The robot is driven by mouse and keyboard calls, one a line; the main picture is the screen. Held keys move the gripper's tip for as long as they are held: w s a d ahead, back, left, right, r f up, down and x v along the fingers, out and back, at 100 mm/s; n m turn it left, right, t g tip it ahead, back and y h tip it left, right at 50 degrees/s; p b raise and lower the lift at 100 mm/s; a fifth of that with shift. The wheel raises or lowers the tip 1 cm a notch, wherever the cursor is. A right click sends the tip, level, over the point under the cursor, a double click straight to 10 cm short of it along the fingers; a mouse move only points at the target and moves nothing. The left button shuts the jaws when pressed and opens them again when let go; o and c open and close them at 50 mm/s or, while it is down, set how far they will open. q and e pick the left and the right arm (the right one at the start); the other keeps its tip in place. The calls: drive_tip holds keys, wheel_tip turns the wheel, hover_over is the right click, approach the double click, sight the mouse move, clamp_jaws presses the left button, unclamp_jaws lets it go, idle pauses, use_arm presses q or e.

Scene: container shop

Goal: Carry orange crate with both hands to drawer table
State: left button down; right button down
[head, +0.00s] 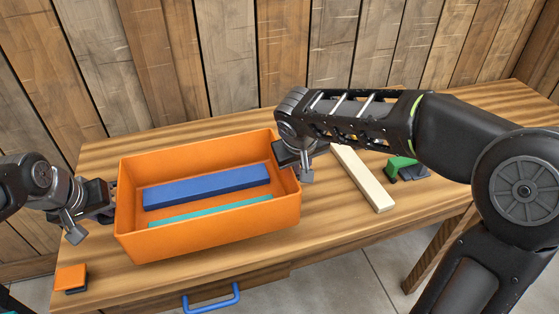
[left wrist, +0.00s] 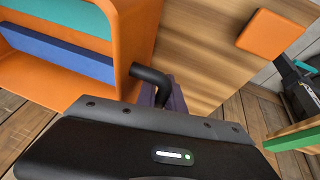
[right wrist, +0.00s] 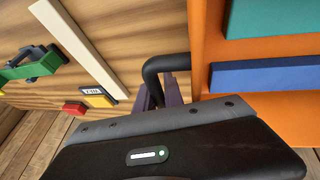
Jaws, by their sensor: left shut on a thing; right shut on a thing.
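The orange crate (head: 208,233) is upright at the left of the wooden drawer table (head: 340,245). I cannot tell whether its base touches the top. A long blue block (head: 205,188) and a thin teal strip (head: 210,211) lie inside it. My left gripper (head: 112,203) is at the crate's left end, shut on a black handle that shows in the left wrist view (left wrist: 150,75). My right gripper (head: 298,165) is at the right end, shut on the other black handle, seen in the right wrist view (right wrist: 163,65). The fingertips are mostly hidden in the head view.
A pale wooden strip (head: 363,180) and a green and dark tool (head: 403,168) lie right of the crate. A yellow and black item (right wrist: 97,96) and a red block (right wrist: 75,108) show beside the strip. An orange block (head: 71,277) sits front left. The drawer has a blue handle (head: 211,298). A plank wall stands behind.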

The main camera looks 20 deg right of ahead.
drive_tip(key=shift+f, duration=0.1)
